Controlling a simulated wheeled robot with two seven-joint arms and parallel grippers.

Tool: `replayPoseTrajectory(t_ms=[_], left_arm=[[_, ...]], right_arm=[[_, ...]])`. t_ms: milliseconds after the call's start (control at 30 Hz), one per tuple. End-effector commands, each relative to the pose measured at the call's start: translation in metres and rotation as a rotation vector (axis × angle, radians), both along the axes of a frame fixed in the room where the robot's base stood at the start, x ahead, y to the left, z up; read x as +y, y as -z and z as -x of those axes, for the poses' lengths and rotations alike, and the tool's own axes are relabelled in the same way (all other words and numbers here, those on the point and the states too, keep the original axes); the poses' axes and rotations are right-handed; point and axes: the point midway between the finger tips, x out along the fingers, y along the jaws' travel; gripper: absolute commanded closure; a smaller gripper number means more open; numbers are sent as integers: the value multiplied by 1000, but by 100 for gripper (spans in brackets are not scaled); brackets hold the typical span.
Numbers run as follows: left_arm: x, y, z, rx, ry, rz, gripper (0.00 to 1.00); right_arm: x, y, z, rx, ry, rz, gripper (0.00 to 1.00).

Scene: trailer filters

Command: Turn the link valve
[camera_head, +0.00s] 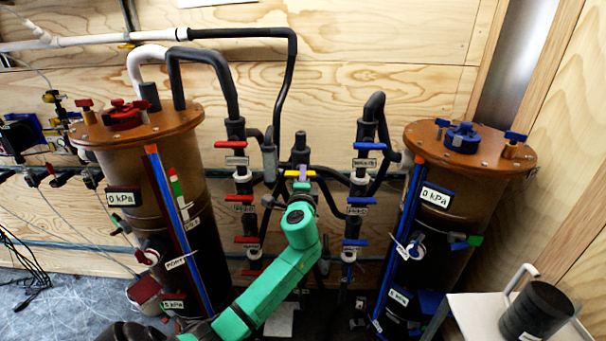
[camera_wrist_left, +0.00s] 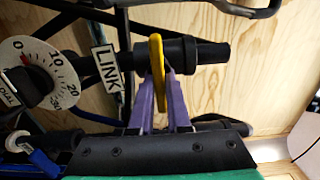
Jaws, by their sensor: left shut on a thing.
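The link valve has a yellow handle (camera_head: 291,173) on dark pipework between the two filter tanks. In the left wrist view the yellow handle (camera_wrist_left: 157,62) stands edge-on across a black pipe, beside a white LINK label (camera_wrist_left: 106,68). My left gripper (camera_head: 303,172) reaches up to the valve on a green arm. In the left wrist view its purple fingers (camera_wrist_left: 164,85) are shut on the handle, one on each side of it. In the head view the gripper covers part of the valve. My right gripper is not in view.
A red-marked tank (camera_head: 180,160) stands left and a blue-marked tank (camera_head: 462,170) right. Red-handled valves (camera_head: 238,145) and blue-handled valves (camera_head: 364,163) flank the link valve closely. A round gauge (camera_wrist_left: 40,75) sits left in the wrist view. A white cart (camera_head: 475,315) stands lower right.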

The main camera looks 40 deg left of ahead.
Motion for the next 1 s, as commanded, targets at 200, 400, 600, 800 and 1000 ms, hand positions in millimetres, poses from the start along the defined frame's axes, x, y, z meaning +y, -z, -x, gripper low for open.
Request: replayPoseTrajectory(t_ms=[200,400,600,800,1000], left_arm=[[0,1,0,9,-1,-8,100],[0,2,0,8,-1,-8,100],[0,1,0,6,0,-7,55],[-1,1,1,5,0,-6,55],[-15,3,18,5,2,-5,55]], right_arm=[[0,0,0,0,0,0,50],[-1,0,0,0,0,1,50],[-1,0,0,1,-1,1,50],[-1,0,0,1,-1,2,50],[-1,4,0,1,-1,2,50]])
